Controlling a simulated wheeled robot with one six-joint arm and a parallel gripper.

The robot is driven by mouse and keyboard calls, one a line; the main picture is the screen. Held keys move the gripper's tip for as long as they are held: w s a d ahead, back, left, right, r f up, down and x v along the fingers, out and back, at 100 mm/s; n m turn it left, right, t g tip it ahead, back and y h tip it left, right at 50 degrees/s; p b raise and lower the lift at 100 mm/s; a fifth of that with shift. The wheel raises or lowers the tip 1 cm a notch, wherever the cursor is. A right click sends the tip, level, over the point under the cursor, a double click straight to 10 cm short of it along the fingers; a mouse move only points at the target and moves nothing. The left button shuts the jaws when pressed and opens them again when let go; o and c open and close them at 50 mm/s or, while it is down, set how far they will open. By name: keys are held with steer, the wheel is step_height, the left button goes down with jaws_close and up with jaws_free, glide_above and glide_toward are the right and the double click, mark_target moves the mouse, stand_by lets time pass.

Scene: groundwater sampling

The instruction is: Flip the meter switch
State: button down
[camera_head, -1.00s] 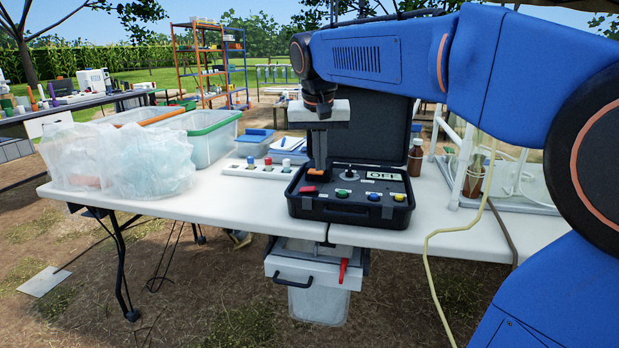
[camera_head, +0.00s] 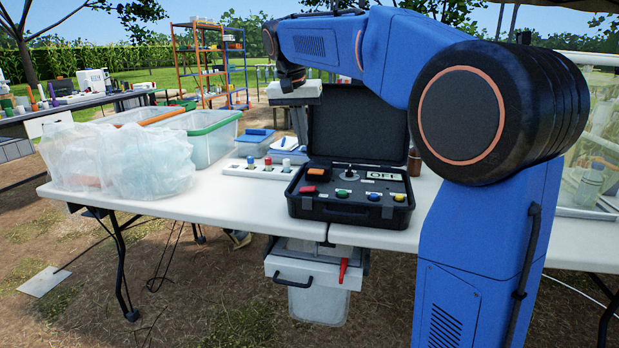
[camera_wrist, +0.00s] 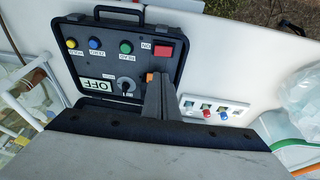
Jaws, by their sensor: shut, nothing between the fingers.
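The meter is an open black case (camera_head: 345,208) on the white table, its lid raised at the back. Its panel has an orange switch (camera_head: 318,174) at the back left, a dark knob (camera_head: 347,172) and an "OFF" display (camera_head: 383,176). The wrist view shows the "OFF" display (camera_wrist: 98,86) and part of the orange switch (camera_wrist: 150,77) beside my fingers. Which way the switch is tilted I cannot tell. My gripper (camera_head: 303,142) is shut and empty, behind and left of the panel. In the wrist view my gripper (camera_wrist: 154,82) partly covers the panel's edge.
Further left are a clear tub (camera_head: 205,145) and plastic bags (camera_head: 120,165). A brown bottle (camera_head: 414,162) stands right of the lid. The table front left of the case is clear.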

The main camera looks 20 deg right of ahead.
glide_toward(311, 187)
steer(key=x, duration=0.5)
steer(key=shift+s+d+f, duration=0.1)
steer(key=shift+f, duration=0.25)
stand_by(0.4)
